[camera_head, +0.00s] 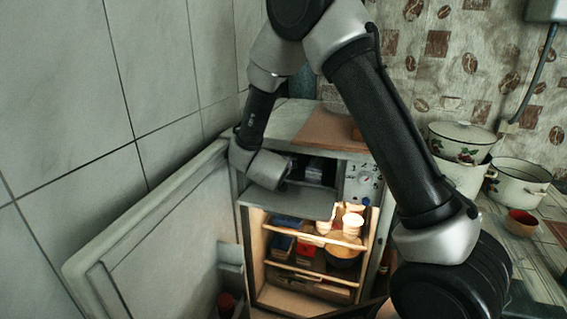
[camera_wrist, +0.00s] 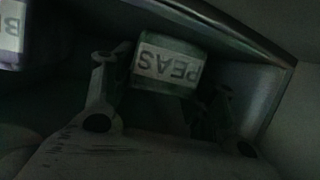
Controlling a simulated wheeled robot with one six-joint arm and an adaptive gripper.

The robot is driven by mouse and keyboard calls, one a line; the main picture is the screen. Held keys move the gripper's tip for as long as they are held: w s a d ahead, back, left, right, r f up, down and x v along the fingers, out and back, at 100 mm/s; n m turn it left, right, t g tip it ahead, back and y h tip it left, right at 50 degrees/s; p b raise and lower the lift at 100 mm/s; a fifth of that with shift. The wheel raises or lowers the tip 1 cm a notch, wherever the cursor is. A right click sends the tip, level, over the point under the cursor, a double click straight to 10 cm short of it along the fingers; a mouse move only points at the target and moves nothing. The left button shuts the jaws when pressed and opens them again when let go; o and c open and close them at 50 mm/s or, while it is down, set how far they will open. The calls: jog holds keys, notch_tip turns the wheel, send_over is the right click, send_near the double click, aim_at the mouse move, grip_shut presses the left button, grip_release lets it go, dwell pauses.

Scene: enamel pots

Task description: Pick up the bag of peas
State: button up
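The bag of peas (camera_wrist: 170,65) is a dark package with a pale label reading "PEAS", upside down in the wrist view. It lies inside a dim compartment. My gripper (camera_wrist: 166,76) is open, with one finger to the left of the bag and one to the right. The bag's near end sits between the fingertips, closer to the left finger. I cannot tell whether that finger touches it. In the head view my wrist reaches into the top compartment (camera_head: 349,184) of the open fridge, and the fingers are hidden. Dark packages (camera_head: 314,171) show there, labels unreadable.
Another package (camera_wrist: 12,35) with a label showing "B" lies left of the bag. The compartment's wall (camera_wrist: 262,95) is close on the right. The open fridge door (camera_head: 160,240) stands left. Lit shelves (camera_head: 312,237) hold food below. Enamel pots (camera_head: 462,142) stand at right.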

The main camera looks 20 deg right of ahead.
jog(key=shift+c, duration=1.4)
jog(key=shift+r, duration=0.1)
